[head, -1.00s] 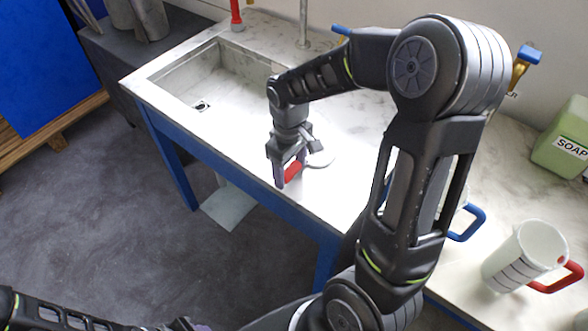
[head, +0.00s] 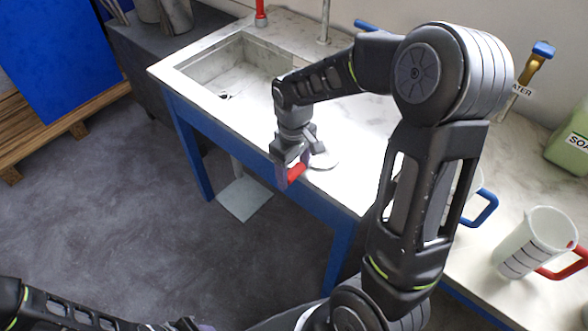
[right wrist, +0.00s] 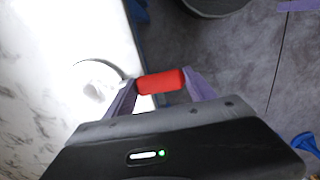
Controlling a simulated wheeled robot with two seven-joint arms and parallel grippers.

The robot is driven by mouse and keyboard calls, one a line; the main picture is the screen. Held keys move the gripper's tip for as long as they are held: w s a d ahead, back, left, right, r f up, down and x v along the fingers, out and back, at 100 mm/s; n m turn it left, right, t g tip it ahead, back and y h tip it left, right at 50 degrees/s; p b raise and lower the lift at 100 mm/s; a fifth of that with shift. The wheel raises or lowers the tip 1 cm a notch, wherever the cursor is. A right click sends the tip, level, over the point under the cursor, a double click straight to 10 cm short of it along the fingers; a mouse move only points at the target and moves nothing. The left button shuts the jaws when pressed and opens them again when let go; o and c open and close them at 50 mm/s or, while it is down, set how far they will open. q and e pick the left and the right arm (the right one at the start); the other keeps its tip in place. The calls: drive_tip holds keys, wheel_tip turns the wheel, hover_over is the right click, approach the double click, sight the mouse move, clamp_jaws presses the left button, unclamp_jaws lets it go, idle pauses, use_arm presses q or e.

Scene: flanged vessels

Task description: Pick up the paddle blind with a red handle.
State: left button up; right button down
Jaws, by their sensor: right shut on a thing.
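The paddle blind is a flat white disc (head: 323,160) with a red handle (head: 296,172). In the head view it shows at the front edge of the white counter. My right gripper (head: 290,174) is shut on the red handle. In the right wrist view the red handle (right wrist: 161,82) lies between the purple fingers (right wrist: 160,88), and the pale disc (right wrist: 98,78) extends left over the counter. I cannot tell whether the disc touches the counter. Only a small part of my left gripper (head: 190,325) shows at the bottom edge.
The marble counter (head: 345,125) has a sink (head: 235,75) at left. A measuring jug with a red handle (head: 535,240) and a blue handle (head: 485,208) are at right, near a green soap container (head: 570,145). Open floor (head: 120,210) lies in front.

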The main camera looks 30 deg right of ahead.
drive_tip(key=shift+c, duration=1.2)
unclamp_jaws()
drive_tip(key=shift+r, duration=0.1)
drive_tip(key=shift+r+b, duration=0.4)
drive_tip(key=shift+r, duration=3.4)
